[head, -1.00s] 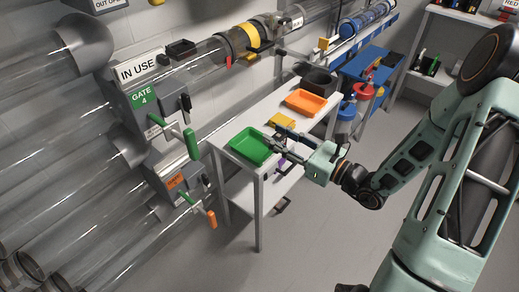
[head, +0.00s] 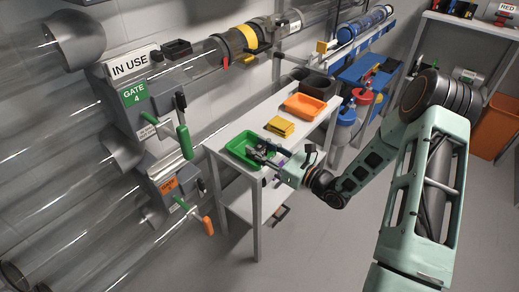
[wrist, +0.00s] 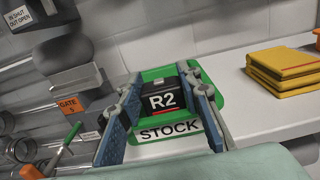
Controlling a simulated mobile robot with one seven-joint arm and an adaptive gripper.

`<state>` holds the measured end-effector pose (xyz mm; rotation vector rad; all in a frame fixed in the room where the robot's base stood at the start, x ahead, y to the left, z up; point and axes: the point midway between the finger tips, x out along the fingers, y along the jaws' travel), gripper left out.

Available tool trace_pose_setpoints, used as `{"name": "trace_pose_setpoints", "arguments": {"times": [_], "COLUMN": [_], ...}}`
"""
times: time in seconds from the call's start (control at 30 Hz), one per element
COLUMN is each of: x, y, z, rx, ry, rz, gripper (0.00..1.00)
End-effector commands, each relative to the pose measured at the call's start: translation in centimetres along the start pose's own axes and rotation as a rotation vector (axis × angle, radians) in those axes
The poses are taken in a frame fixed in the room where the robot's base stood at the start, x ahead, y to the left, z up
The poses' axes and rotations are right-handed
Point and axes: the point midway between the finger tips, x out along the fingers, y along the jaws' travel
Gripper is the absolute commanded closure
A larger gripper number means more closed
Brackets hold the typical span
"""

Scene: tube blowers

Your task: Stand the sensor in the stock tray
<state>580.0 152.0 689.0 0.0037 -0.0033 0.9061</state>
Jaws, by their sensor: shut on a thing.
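The sensor (wrist: 163,101) is a dark block marked R2 with a red stripe, and it shows between the two blue-padded fingers of my gripper (wrist: 164,90) in the wrist view. My gripper is shut on it. The stock tray (wrist: 181,143) is green with a white STOCK label on its near side; its green rim shows around the sensor. In the head view the green tray (head: 233,152) sits at the near left end of the white bench, with my gripper (head: 257,150) over its right part. Whether the sensor touches the tray floor is hidden.
Yellow booklets (head: 280,126) lie on the bench beyond the tray, also seen in the wrist view (wrist: 285,70). An orange tray (head: 305,105) and dark bins (head: 318,88) stand farther back. Gate levers (head: 184,142) project close to the bench's left. Bare bench lies right of the tray.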

Motion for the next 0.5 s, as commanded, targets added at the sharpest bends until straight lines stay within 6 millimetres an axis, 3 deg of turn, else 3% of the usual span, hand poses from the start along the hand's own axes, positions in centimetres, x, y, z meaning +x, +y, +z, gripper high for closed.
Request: {"name": "trace_pose_setpoints", "arguments": {"times": [0.27, 0.3, 0.43, 0.5], "x": [-0.02, -0.02, -0.02, -0.02], "y": [-0.02, -0.02, -0.03, -0.02], "z": [-0.23, -0.27, -0.18, -0.18], "rx": [-0.001, -0.001, -0.001, -0.001], "ry": [0.0, 0.0, 0.0, 0.0], "rz": [0.0, 0.0, 0.0, 0.0], "gripper": [0.93, 0.67, 0.53, 0.51]}}
